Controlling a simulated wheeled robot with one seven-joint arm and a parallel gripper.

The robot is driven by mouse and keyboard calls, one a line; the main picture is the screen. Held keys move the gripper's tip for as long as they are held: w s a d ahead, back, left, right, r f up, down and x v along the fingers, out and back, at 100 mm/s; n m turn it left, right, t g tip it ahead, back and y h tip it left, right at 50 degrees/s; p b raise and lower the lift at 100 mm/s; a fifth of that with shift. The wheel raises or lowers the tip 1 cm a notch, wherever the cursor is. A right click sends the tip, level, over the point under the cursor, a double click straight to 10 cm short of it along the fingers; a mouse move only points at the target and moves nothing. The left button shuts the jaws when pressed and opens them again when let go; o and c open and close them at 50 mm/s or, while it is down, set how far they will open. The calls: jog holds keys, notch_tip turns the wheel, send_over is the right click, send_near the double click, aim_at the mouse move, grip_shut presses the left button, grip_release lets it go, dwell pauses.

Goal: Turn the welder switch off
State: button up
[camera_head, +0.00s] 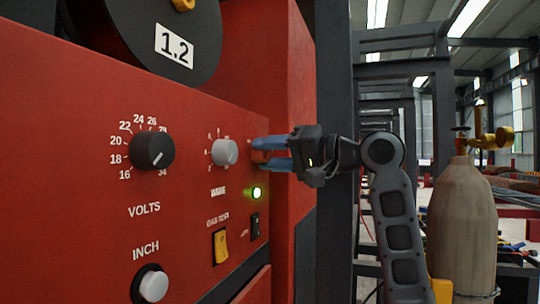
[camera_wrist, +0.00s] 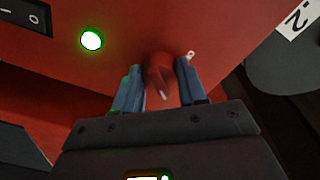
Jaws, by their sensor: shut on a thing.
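The welder's red panel (camera_head: 70,130) fills the left of the head view. My gripper (camera_head: 266,153) is at its right end, with blue fingers on either side of a red rotary switch knob. In the wrist view the red knob (camera_wrist: 160,78) has a pale pointer mark and sits between the two fingers, which are shut on it. A small white mark, like a 0, shows beside it. The knob is mostly hidden by the fingers in the head view. A green light (camera_head: 257,193) below it is lit; it also shows in the wrist view (camera_wrist: 92,40).
Nearby are a black rocker switch (camera_head: 255,226), a yellow rocker switch (camera_head: 220,246), a grey knob (camera_head: 224,152), the black volts knob (camera_head: 153,150) and the inch button (camera_head: 152,285). A gas cylinder (camera_head: 462,225) stands at the right.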

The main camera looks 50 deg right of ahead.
jog(key=n+b, duration=0.1)
jog(key=n, duration=0.1)
jog(key=n+b, duration=0.1)
jog(key=n, duration=0.1)
jog(key=shift+f+b, duration=0.3)
jog(key=shift+b, duration=0.05)
jog(key=n+b, duration=0.1)
jog(key=n, duration=0.1)
jog(key=n+b, duration=0.2)
jog(key=n, duration=0.1)
jog(key=shift+d+t+y, duration=0.1)
jog(key=shift+t+y, duration=0.2)
jog(key=shift+y, duration=0.1)
jog(key=n+b, duration=0.4)
jog(key=n, duration=0.2)
jog(key=shift+w+d+y, duration=0.1)
jog(key=shift+y, duration=0.2)
jog(key=shift+n+y+b, duration=0.4)
jog(key=shift+n+b, duration=0.5)
jog(key=shift+n, duration=0.8)
jog(key=shift+r+n, duration=0.1)
jog(key=shift+n, duration=0.2)
jog(key=o, duration=1.1)
jog(key=shift+c, duration=0.2)
jog(key=v, duration=0.7)
jog(key=shift+s+d+b, duration=0.15)
jog(key=shift+s+b, duration=0.25)
